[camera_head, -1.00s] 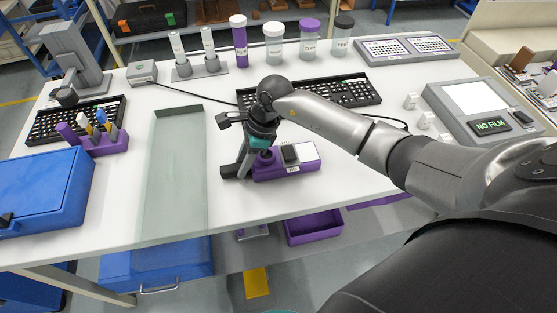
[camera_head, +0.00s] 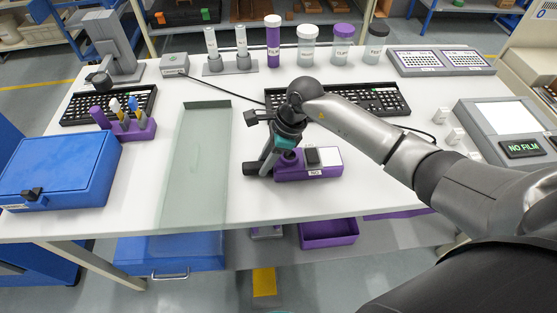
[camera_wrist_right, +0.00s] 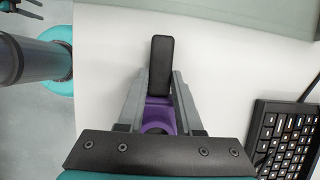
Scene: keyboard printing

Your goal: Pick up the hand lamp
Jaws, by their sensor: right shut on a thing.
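The hand lamp appears to be the piece with a long black head (camera_wrist_right: 161,66) and a purple body (camera_wrist_right: 158,112) in the right wrist view. My right gripper (camera_wrist_right: 158,92) is shut on it, one grey finger along each side. In the head view my right gripper (camera_head: 264,162) points down at the table, and the lamp's dark end (camera_head: 250,169) shows at its fingertips. The rest is hidden by the hand. I cannot tell whether it touches the table. My left gripper (camera_wrist_right: 20,8) shows only partly, at the wrist view's top left corner.
A purple box with a white top (camera_head: 325,157) stands right beside the right gripper. A clear greenish tray (camera_head: 195,160) lies to the left. A blue case (camera_head: 60,170) and a purple pen holder (camera_head: 130,130) are farther left. A black keyboard (camera_head: 385,100) lies behind the arm.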

